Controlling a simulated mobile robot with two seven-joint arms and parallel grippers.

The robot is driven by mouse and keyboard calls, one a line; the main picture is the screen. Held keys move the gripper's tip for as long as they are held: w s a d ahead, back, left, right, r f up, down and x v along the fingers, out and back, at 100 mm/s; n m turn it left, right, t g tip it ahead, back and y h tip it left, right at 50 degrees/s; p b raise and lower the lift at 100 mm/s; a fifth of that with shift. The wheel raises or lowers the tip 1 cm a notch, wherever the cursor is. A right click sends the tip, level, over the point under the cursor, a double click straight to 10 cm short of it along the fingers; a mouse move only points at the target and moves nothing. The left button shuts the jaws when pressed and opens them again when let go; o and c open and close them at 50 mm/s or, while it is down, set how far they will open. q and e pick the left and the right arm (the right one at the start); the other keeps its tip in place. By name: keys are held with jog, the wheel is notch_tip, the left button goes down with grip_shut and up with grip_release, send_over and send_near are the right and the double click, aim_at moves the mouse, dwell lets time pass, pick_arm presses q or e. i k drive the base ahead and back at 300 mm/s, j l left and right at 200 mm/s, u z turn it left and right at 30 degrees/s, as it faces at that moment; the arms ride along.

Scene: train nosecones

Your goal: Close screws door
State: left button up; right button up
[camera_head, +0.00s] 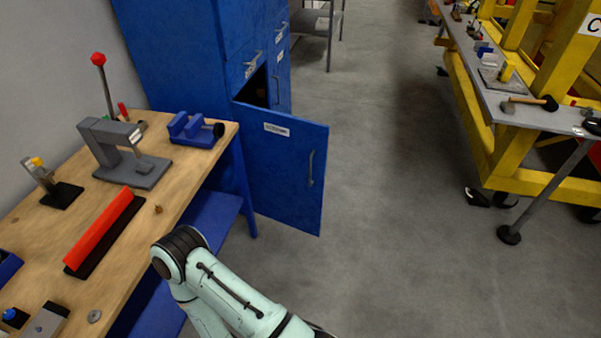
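A blue cabinet door (283,185) stands swung open from the blue cabinet (175,45). It carries a small white label (276,129), too small to read surely, and a grey vertical handle (311,168) near its free right edge. The dark cabinet opening (258,88) shows above and behind the door; its lower part is hidden by the door. One of my pale green arms reaches up from the bottom, in front of and below the door, apart from it in the picture. Neither of my grippers is in view.
A wooden workbench (150,222) with several tools stands left, its blue leg close to the door. A blue vise (194,130) sits at its far corner. A yellow frame (470,110) with a grey shelf stands right. The grey floor (385,200) between is clear.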

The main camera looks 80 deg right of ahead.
aim_at(284, 157)
jog(key=z, duration=2.55)
jog(key=i+l+u, duration=0.25)
jog(key=i+l, duration=0.3)
jog(key=i, duration=0.25)
jog(key=i+l+u, duration=0.3)
jog(key=i+l, duration=0.45)
